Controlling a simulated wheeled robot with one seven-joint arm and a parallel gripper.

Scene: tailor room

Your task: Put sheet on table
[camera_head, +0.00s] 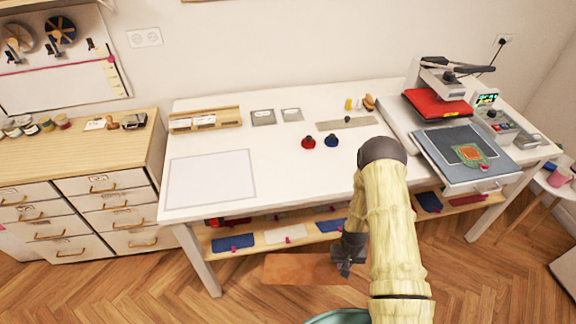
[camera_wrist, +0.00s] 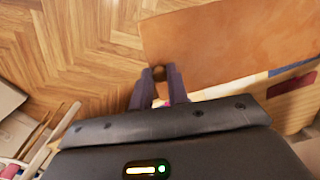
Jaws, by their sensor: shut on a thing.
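A brown-orange sheet (camera_head: 300,269) is held flat at the front of the table, low, at about the height of the lower shelf. My gripper (camera_head: 346,262) is shut on its right end in the head view. In the wrist view the sheet (camera_wrist: 220,45) reaches out beyond the fingertips (camera_wrist: 158,74), which pinch its edge near a corner. The white table (camera_head: 300,165) stands behind and above the sheet. A pale outlined rectangle (camera_head: 211,178) lies on the left part of its top.
A heat press (camera_head: 455,120) with a grey plate stands at the table's right. Red (camera_head: 308,142) and blue (camera_head: 331,140) knobbed items stand mid-table. Blue pieces (camera_head: 233,243) lie on the lower shelf. A drawer cabinet (camera_head: 75,190) is at left. The table's front-middle is clear.

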